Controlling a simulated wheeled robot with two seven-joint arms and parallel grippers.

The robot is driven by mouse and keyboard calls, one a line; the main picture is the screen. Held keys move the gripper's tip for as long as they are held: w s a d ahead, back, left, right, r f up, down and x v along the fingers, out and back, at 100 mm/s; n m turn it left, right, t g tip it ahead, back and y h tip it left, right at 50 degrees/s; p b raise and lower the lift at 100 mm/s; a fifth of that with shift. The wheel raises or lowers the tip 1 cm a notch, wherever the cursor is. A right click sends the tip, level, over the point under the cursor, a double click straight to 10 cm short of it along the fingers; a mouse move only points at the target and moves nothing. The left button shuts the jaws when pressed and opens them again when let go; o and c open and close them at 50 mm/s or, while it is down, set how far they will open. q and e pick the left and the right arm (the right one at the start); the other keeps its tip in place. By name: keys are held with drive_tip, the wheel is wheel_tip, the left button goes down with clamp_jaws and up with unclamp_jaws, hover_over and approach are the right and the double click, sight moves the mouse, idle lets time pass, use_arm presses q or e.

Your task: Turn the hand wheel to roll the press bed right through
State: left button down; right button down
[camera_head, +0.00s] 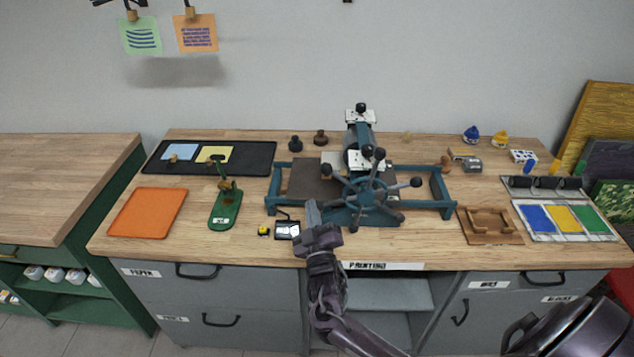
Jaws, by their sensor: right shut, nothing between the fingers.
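The printing press stands in the middle of the wooden bench, with a teal frame and roller (358,140). Its hand wheel (367,190) faces me, with several spokes ending in dark knobs. The dark press bed (312,178) shows mostly left of the roller, inside the frame. My right gripper (312,208) is shut and empty, just left of the wheel, near its left lower spokes. I cannot tell whether it touches the wheel. My left gripper is not in view.
Left of the press are a green stand (224,208), an orange mat (148,212) and a black tray (262,158). A small dark device (287,230) lies near the gripper. Right are a wooden holder (489,225) and an ink tray (520,228). Drawers (225,310) lie below the bench edge.

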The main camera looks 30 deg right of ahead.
drive_tip(key=shift+s+d+f+n+g+y+p, duration=0.25)
drive_tip(key=shift+d+f+n+y, duration=0.25)
drive_tip(key=shift+f+n, duration=0.55)
drive_tip(key=shift+s+d+f+n+g+y+p, duration=0.15)
drive_tip(key=shift+s+d+f+n+y, duration=0.25)
drive_tip(key=shift+f+n, duration=0.7)
drive_tip(key=shift+s+d+f+n+g+y+p, duration=0.15)
drive_tip(key=shift+d+f+n+y, duration=0.45)
drive_tip(key=shift+n, duration=0.75)
drive_tip(key=shift+f, duration=0.1)
